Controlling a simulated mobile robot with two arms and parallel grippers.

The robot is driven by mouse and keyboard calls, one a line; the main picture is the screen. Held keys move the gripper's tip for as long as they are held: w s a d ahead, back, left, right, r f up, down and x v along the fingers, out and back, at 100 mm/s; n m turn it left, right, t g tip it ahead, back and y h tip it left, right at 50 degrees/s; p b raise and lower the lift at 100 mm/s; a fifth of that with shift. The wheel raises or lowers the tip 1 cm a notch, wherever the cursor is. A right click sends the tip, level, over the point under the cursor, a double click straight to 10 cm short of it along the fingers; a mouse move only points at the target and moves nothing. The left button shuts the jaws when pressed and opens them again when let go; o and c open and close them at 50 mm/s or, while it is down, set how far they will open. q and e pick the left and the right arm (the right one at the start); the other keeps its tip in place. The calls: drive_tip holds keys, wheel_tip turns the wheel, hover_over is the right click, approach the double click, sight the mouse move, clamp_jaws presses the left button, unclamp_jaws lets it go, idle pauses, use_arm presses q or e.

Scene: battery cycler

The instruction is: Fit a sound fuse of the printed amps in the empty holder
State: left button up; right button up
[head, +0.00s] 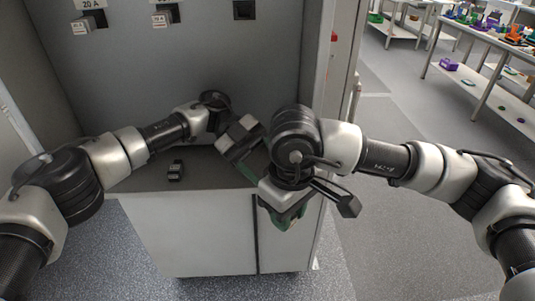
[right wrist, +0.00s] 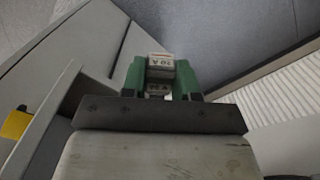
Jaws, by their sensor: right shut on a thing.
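My right gripper (head: 290,220) points down in front of the cabinet's shelf edge. In the right wrist view its green fingers (right wrist: 159,80) are shut on a small pale fuse (right wrist: 160,66); its print looks like "10 A" but is small. The dark empty holder (head: 244,10) is on the cabinet's back wall, at the top right. Its printed label is out of the picture. Two holders to its left carry pale fuses: one under a "20 A" label (head: 88,4), the other (head: 162,20) under a label hard to read. My left gripper (head: 262,172) is over the shelf, its fingers mostly hidden.
Small dark pieces (head: 175,170) with pale marks lie on the grey shelf (head: 140,178). The cabinet's right side wall (head: 316,60) stands close to my right arm. Benches with coloured items (head: 490,35) are far off at the right. The floor between is clear.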

use_arm(q)
drive_tip(key=s+d+f+t+y, duration=0.1)
drive_tip(key=s+f+y, duration=0.2)
drive_tip(key=y, duration=0.4)
drive_tip(key=shift+s+d+f+t+y, duration=0.3)
drive_tip(key=shift+s+d+f+t, duration=0.1)
drive_tip(key=shift+s, duration=0.5)
drive_tip(key=c, duration=0.7)
drive_tip(key=o, duration=0.7)
